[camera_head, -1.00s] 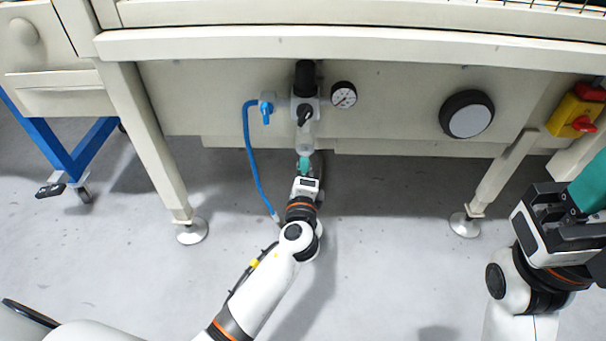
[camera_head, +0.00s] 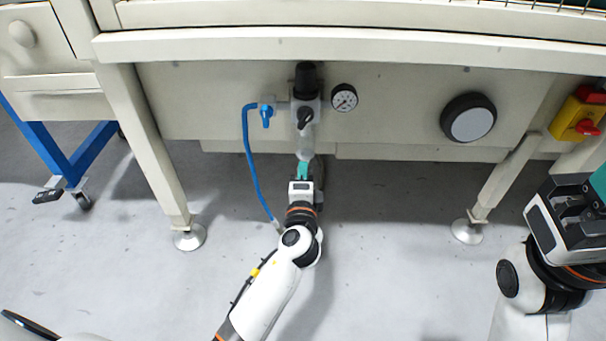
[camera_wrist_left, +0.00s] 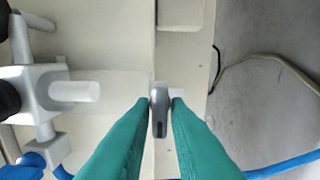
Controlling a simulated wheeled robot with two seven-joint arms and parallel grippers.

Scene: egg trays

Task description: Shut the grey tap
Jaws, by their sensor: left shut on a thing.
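The grey tap's lever (camera_wrist_left: 159,120) shows in the left wrist view as a slim grey handle with a dark slot, pointing down the picture. My left gripper (camera_wrist_left: 161,106) has its green fingers on both sides of this lever, shut on it. In the head view my left gripper (camera_head: 303,171) is just below the clear bowl of the regulator, and it hides the tap's lever there. My right gripper (camera_head: 594,185) is at the right edge, partly cut off, away from the tap; its fingertips do not show clearly.
The air regulator (camera_head: 305,110) hangs under the table beside a round gauge (camera_head: 344,98). A blue tap (camera_head: 266,113) with a blue hose (camera_head: 250,160) is to its left.

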